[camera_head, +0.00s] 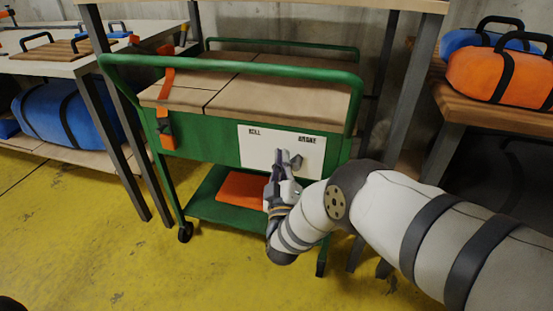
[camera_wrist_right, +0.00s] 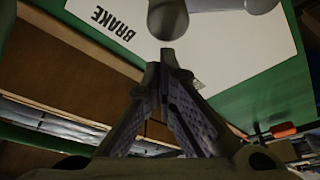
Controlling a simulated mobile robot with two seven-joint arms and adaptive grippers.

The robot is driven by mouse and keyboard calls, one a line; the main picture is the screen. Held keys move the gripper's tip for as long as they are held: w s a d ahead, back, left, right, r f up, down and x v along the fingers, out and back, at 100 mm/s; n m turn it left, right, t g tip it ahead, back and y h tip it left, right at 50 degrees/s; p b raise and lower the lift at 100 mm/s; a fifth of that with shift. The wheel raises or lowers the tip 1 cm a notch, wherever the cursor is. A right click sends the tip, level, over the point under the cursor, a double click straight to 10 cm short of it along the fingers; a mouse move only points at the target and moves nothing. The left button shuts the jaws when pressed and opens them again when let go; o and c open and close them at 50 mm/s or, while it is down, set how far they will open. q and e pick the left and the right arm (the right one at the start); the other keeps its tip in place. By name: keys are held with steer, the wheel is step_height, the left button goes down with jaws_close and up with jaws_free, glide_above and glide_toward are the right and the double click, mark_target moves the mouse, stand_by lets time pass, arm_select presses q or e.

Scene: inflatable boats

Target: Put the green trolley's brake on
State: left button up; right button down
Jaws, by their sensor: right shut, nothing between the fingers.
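The green trolley (camera_head: 212,150) stands in the middle of the head view. Its white panel (camera_head: 253,148) carries the words BELL at left and BRAKE at right. A grey lever (camera_head: 296,161) sits below the word BRAKE. My right gripper (camera_head: 279,160) is in front of the panel, just left of the lever's visible end. In the right wrist view, the gripper's fingertips (camera_wrist_right: 167,55) meet, with nothing between them. The grey lever (camera_wrist_right: 168,20) is right at the tips there; I cannot tell whether they touch. My left gripper is not in view.
The trolley's lower shelf holds an orange flat item (camera_head: 240,190), and an orange strap (camera_head: 166,95) hangs at its left. A white-topped table (camera_head: 40,66) stands left, a wooden bench (camera_head: 470,100) with orange and blue bags right. Yellow floor (camera_head: 90,240) is free in front.

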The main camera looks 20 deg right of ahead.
steer(key=shift+s+d+f, duration=0.25)
steer(key=shift+s+d, duration=0.15)
steer(key=shift+d, duration=0.15)
steer(key=shift+s+f, duration=0.1)
